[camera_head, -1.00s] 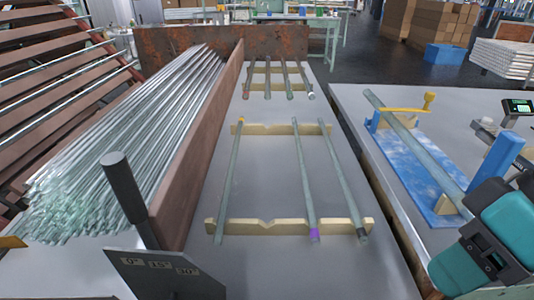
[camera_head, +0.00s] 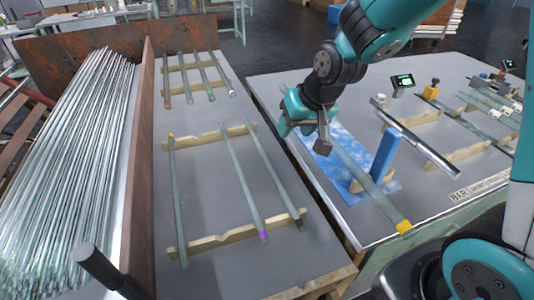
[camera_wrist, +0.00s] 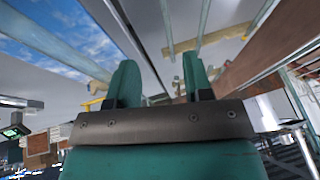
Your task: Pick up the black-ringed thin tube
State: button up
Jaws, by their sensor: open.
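The thin tube with a dark, black-looking ring at its near end (camera_head: 275,180) lies rightmost of three tubes across two wooden rests on the left-hand table. A purple-ringed tube (camera_head: 242,180) lies to its left, and a yellow-ringed tube (camera_head: 177,200) farther left. My gripper (camera_head: 293,122) is up and to the right of the black-ringed tube, apart from it, above the blue board. The wrist view shows my gripper (camera_wrist: 160,82) with its two teal fingers spread and nothing between them. Tubes show beyond the fingers there, but their rings cannot be made out.
Several tubes lie on a far rack (camera_head: 190,62). A brown divider (camera_head: 137,140) and a heap of glass tubes (camera_head: 70,160) stand to the left. The right-hand table holds a blue board (camera_head: 325,168) with a thick yellow-ended tube (camera_head: 372,190) and a blue post (camera_head: 384,152).

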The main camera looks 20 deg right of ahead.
send_near(270, 163)
jog(key=d+x, duration=0.1)
jog(key=x, duration=0.2)
jog(key=shift+w+a+r+b+x, duration=0.1)
jog(key=shift+a+x, duration=0.1)
jog(key=shift+x, duration=0.85)
jog(key=shift+w+a+r+b+x, duration=0.1)
jog(key=shift+a+b+x, duration=0.05)
jog(key=shift+x, duration=0.85)
jog(key=shift+w+a+b+x, duration=0.1)
jog(key=shift+a+x, duration=0.1)
jog(key=shift+x, duration=0.85)
jog(key=shift+c, duration=0.2)
jog(key=shift+r, duration=0.1)
grip_shut()
